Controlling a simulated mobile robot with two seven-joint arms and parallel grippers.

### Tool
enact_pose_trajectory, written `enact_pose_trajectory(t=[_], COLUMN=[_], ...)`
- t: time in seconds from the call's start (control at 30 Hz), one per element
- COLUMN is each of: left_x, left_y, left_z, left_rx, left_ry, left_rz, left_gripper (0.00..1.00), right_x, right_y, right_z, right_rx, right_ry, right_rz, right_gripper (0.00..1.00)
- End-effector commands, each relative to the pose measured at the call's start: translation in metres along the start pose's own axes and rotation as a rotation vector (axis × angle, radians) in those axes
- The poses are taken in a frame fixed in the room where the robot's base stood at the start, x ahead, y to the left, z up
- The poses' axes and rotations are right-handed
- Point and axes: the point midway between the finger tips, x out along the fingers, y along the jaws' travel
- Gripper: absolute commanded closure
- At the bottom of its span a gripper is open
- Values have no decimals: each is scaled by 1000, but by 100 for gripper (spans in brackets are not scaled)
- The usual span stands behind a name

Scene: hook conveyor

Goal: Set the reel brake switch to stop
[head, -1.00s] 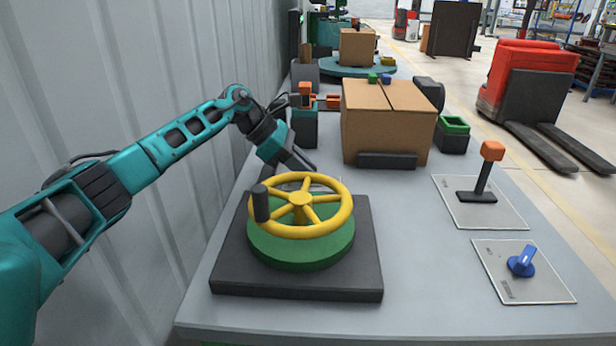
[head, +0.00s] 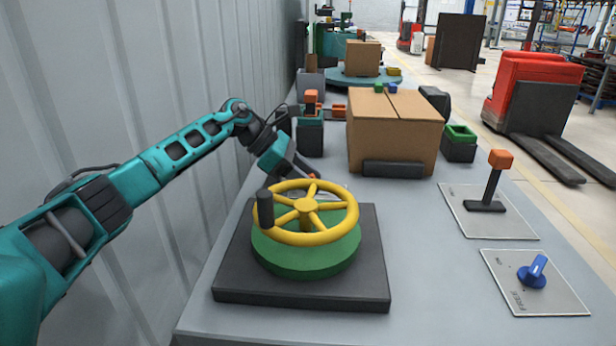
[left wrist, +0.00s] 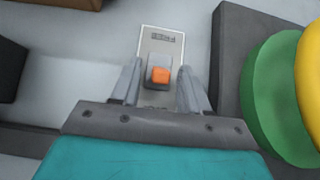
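The reel brake switch is likely the grey switch with an orange top (left wrist: 159,76) in the left wrist view. It stands on a small pale plate (left wrist: 150,45) with the word FREE at its far end; the near end is hidden. My left gripper (left wrist: 160,74) is open, with one finger on each side of the switch. I cannot tell whether they touch it. In the head view my left gripper (head: 302,170) is behind the yellow handwheel (head: 307,206), and the plate is mostly hidden there. My right gripper is not in view.
The handwheel on its green hub and dark base (head: 285,292) stands close beside the switch. A cardboard box (head: 394,130) is behind. To the right are an orange-topped lever (head: 493,180) and a blue knob (head: 534,272) on plates. A corrugated wall (head: 150,80) runs along the left.

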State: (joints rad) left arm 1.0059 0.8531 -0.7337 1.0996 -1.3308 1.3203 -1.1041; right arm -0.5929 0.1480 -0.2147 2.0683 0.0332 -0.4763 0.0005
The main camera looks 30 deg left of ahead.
Motion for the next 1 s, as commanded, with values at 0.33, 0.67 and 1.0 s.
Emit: enact_pose_trajectory(t=[0.33,0.67,1.0], left_x=[-14,-66,-76], left_y=[1,0,0], left_z=[2,2,1], left_rx=[2,1,1], left_ry=[-3,-2,-3], left_rz=[3,4,1], left_gripper=[55,55,55], right_x=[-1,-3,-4], right_y=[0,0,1], right_z=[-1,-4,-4], right_rx=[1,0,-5], right_ry=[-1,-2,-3], right_rz=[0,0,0], right_gripper=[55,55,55])
